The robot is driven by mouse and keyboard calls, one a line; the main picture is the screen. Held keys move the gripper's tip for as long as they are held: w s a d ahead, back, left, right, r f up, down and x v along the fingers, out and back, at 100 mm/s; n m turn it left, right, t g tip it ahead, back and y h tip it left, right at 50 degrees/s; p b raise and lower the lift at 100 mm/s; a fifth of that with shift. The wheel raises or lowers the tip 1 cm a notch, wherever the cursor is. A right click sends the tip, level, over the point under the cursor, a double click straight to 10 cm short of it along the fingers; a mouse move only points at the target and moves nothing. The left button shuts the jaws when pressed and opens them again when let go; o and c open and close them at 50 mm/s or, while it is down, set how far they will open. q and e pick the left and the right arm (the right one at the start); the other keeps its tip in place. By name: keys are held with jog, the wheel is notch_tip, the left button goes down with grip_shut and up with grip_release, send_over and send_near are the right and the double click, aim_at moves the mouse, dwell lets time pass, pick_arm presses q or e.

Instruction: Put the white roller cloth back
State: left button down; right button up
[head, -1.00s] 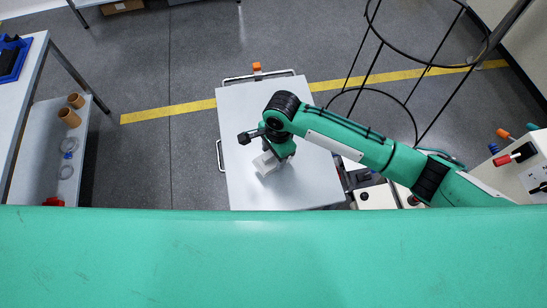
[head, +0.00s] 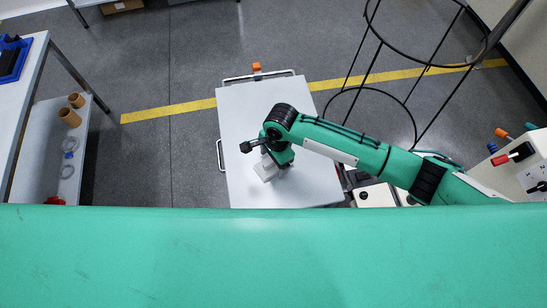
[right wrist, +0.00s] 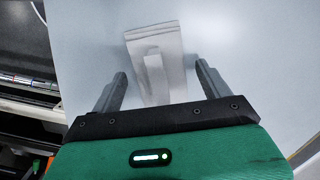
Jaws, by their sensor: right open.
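The white roller cloth (head: 265,169) lies on the white top of a cart (head: 240,110), beside and partly under my right gripper (head: 275,165) in the head view. In the right wrist view the cloth (right wrist: 155,62) is a pale folded piece with a raised strip along its middle. My right gripper (right wrist: 161,70) is open, with one finger on each side of the cloth and a visible gap to each. The near end of the cloth is hidden by the gripper body. My left gripper is not in view.
An orange object (head: 257,68) is at the cart's far edge. A black wire-ring stand (head: 372,90) is to the right. A shelf with brown rolls (head: 70,117) stands at the left. The cart top around the cloth is mostly clear.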

jog(key=shift+r, duration=0.55)
notch_tip(320, 180, up, 11)
jog(key=d+b, duration=0.1)
jog(key=b, duration=0.2)
jog(key=shift+w, duration=0.4)
jog(key=shift+d+f, duration=0.1)
